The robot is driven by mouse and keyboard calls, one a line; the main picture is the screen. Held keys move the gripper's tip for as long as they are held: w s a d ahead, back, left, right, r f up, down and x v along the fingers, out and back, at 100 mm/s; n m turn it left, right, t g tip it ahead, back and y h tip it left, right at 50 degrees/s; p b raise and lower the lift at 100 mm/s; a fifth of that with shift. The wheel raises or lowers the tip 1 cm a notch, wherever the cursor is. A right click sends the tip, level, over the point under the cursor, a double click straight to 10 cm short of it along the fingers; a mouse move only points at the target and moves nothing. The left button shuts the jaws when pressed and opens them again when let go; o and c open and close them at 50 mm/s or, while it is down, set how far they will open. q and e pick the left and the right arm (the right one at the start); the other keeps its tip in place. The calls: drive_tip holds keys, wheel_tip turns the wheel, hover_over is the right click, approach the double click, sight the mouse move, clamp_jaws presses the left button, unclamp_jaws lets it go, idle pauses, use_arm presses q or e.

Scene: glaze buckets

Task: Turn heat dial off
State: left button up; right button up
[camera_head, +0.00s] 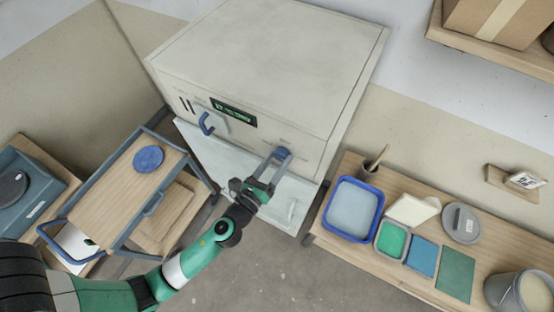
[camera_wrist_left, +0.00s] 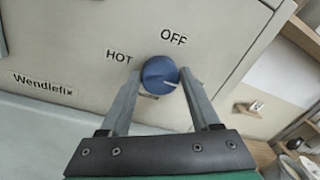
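The blue round heat dial (camera_wrist_left: 160,76) sits on the front of the pale kiln, at the right of its panel, with "HOT" (camera_wrist_left: 118,57) at its upper left and "OFF" (camera_wrist_left: 173,38) above it to the right. A pale pointer mark on the dial points right and slightly down, away from both labels. My left gripper (camera_head: 275,166) is at the dial. In the left wrist view its two fingers (camera_wrist_left: 162,82) lie on either side of the dial and appear to touch its edges. My right gripper is not in view.
The kiln (camera_head: 270,60) has a blue hook-shaped handle (camera_head: 206,124) and a lit display (camera_head: 233,112) left of the dial. A trolley (camera_head: 140,195) stands at left. A bench (camera_head: 330,240) with a blue tub (camera_head: 353,208), other containers and a bucket (camera_head: 518,292) is at right.

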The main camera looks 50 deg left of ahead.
use_arm(q)
drive_tip(key=c, duration=0.9)
drive_tip(key=shift+n, duration=0.3)
drive_tip(key=n+b, duration=0.3)
drive_tip(key=n, duration=0.1)
drive_tip(key=shift+f, duration=0.2)
drive_tip(key=n+b, duration=0.3)
drive_tip(key=n, duration=0.2)
drive_tip(key=shift+y+b, duration=0.3)
drive_tip(key=shift+y, duration=0.1)
drive_tip(key=n+b, duration=0.4)
drive_tip(key=n, duration=0.1)
drive_tip(key=shift+f+n, duration=0.1)
drive_tip(key=shift+n, duration=0.3)
drive_tip(key=shift+n+y+b, duration=0.4)
drive_tip(key=shift+n+b, duration=0.6)
drive_tip(key=shift+n, duration=0.8)
